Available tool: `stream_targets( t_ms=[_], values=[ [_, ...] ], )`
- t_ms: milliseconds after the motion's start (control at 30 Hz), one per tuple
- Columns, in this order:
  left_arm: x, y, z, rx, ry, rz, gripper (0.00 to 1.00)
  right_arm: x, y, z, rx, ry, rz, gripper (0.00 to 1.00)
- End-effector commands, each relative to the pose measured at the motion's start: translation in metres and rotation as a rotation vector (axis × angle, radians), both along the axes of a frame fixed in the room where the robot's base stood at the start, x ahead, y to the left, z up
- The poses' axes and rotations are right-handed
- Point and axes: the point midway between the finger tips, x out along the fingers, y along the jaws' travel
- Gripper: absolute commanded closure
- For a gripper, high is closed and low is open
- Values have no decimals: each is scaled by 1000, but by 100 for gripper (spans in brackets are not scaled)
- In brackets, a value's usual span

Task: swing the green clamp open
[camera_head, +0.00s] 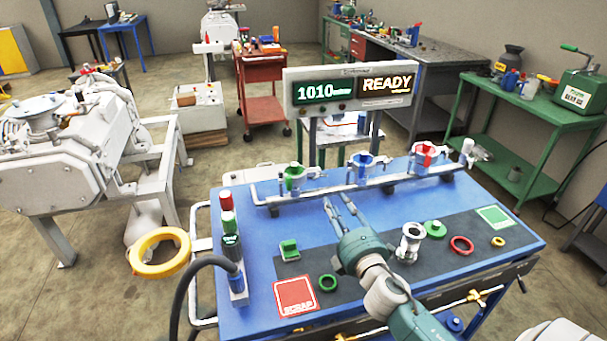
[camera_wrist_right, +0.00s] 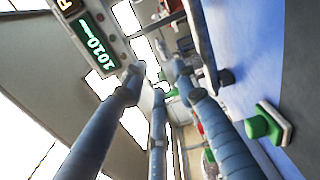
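The green clamp (camera_head: 294,177) sits at the left end of a pale rail (camera_head: 325,188) along the back of the blue table (camera_head: 240,188). I cannot tell from here how far its arm stands open. My right gripper (camera_head: 338,203) is in front of the rail, to the right of the green clamp and apart from it. In the right wrist view its fingers (camera_wrist_right: 163,82) are spread with nothing between them. A green block (camera_head: 289,248) on the table also shows in the wrist view (camera_wrist_right: 264,126). My left gripper is not in view.
A blue clamp (camera_head: 362,166) and a red clamp (camera_head: 424,155) share the rail. A display panel (camera_head: 350,90) reading 1010 and READY stands behind. A signal tower (camera_head: 230,235) stands at the left. A metal fitting (camera_head: 409,243) and several rings lie on the dark mat.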

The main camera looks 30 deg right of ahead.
Motion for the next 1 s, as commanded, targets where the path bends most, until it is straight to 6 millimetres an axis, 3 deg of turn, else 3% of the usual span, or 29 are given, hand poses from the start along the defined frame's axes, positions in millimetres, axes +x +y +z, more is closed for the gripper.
stream_targets(
  t_ms=[467, 733, 1000],
  values=[
    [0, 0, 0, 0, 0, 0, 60, 0, 0, 0, 0, 0, 0, 71],
    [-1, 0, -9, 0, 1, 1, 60, 11, -4, 0, 0, 1, 0, 71],
    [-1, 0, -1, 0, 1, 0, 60, 51, -13, 2, 0, -1, -2, 71]
  ],
)
